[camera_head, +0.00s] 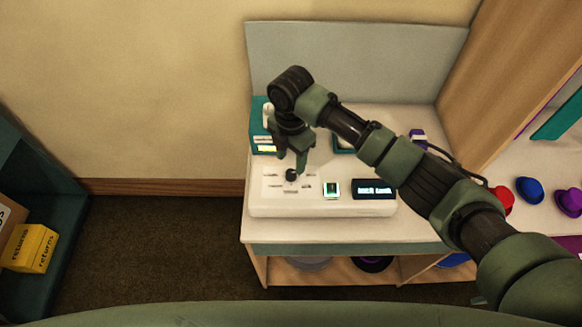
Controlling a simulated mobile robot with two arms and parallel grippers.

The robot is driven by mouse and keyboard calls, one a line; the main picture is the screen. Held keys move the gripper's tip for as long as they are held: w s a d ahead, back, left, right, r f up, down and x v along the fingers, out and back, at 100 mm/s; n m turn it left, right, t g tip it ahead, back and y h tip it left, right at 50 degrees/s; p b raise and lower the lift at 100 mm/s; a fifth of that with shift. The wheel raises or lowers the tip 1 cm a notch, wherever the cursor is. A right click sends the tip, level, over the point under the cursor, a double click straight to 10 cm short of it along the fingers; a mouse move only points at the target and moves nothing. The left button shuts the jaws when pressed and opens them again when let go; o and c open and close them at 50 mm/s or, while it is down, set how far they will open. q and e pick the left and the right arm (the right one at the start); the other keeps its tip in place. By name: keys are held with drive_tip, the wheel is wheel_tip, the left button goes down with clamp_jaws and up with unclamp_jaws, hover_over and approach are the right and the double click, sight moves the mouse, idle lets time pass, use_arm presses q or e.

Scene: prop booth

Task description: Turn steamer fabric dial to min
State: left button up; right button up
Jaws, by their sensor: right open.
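A small lit screen (332,189) and a dark display (373,190) sit to the right of the dial. My right gripper (291,168) points down over the dial, open, with its fingertips close to it; I cannot tell whether they touch it. The label text is too small to read. My left gripper is not in view.
A teal box (262,119) stands behind the panel, left of my right gripper. My right arm crosses the counter (410,229). Coloured hats (530,189) lie at the right. A yellow returns box (32,248) is at far left. A grey backboard (380,60) stands behind.

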drive_tip(key=shift+r, duration=1.35)
